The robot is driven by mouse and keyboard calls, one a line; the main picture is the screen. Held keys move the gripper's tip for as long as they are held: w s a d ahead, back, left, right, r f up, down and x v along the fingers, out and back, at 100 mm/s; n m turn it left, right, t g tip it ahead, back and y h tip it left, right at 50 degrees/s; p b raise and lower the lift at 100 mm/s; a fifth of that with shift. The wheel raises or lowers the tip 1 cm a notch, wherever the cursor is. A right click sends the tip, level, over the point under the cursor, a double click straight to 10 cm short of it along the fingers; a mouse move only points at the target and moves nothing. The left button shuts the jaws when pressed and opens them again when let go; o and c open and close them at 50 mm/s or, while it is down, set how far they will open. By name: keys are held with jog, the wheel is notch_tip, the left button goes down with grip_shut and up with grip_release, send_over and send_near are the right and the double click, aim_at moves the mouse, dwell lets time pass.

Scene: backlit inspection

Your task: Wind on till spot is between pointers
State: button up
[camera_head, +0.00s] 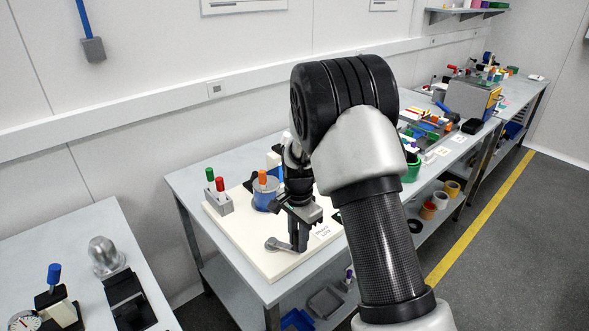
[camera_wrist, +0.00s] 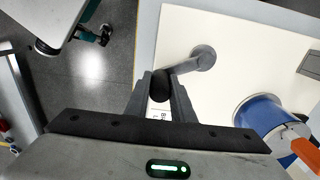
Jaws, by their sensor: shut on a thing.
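A grey crank (camera_head: 279,244) lies on a cream board (camera_head: 238,226) on the near bench; its arm (camera_wrist: 198,60) and dark knob (camera_wrist: 162,82) show in the wrist view. My gripper (camera_head: 298,247) points down at the crank's right end. In the wrist view my gripper (camera_wrist: 161,90) has one finger on each side of the knob and is shut on it. A blue drum (camera_head: 263,196) with an orange piece on top stands farther back on the board; the drum (camera_wrist: 262,115) is at the right in the wrist view. I cannot make out a spot or pointers.
A grey block with green and red handles (camera_head: 219,201) stands at the board's left corner. A green pot (camera_head: 411,168) and other benches with tools lie beyond my arm. A separate bench (camera_head: 75,245) is at lower left, with a floor gap between.

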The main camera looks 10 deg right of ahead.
jog(key=shift+s+a+r, duration=0.15)
jog(key=shift+s+a, duration=0.15)
jog(key=shift+a, duration=0.15)
jog(key=shift+s+a, duration=0.1)
jog(key=shift+s+a, duration=0.4)
jog(key=shift+s, duration=0.05)
jog(key=o, duration=0.8)
jog(key=shift+o, duration=0.8)
jog(key=shift+d, duration=0.1)
jog(key=shift+s, duration=0.1)
